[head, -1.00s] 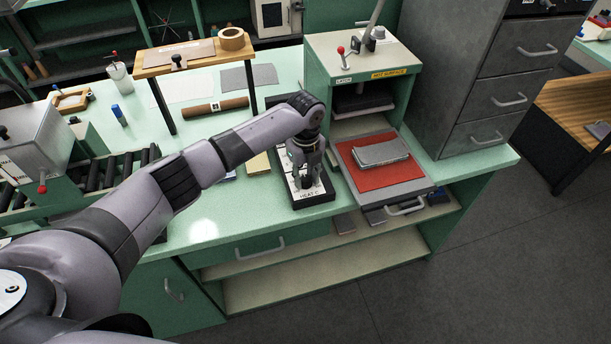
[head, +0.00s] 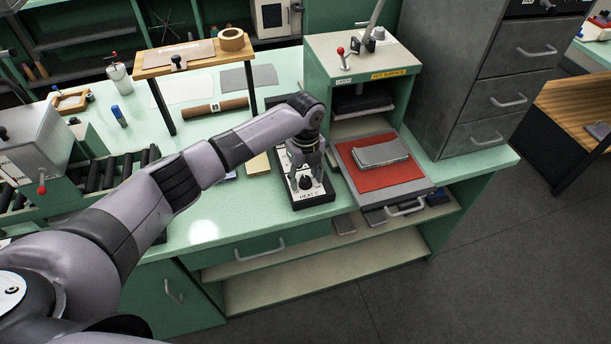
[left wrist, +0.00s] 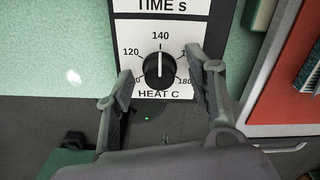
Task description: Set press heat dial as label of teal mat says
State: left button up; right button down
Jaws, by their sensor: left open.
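The heat dial (left wrist: 159,72) is a black knob on a white plate marked HEAT C in the left wrist view. Its white pointer line points straight up at 140. In the head view the dial (head: 305,183) shows at the front of the black control box. My left gripper (head: 303,165) is above the box; in the left wrist view its open fingers (left wrist: 160,80) stand on either side of the dial, apart from it. I cannot make out a teal mat or a label for it. My right gripper is not in view.
The press (head: 360,65) stands behind right of the box. Its pulled-out tray has a red pad (head: 372,180) bearing a grey stack (head: 380,151). A wooden stand (head: 190,58) and a brown roll (head: 215,108) are behind left. Bench front left of the box is clear.

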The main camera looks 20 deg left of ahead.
aim_at(305, 179)
pick_arm(q)
jog(key=shift+r, duration=0.25)
notch_tip(305, 179, up, 12)
jog(key=shift+f, duration=0.2)
jog(key=shift+f, duration=0.1)
dwell(0.4)
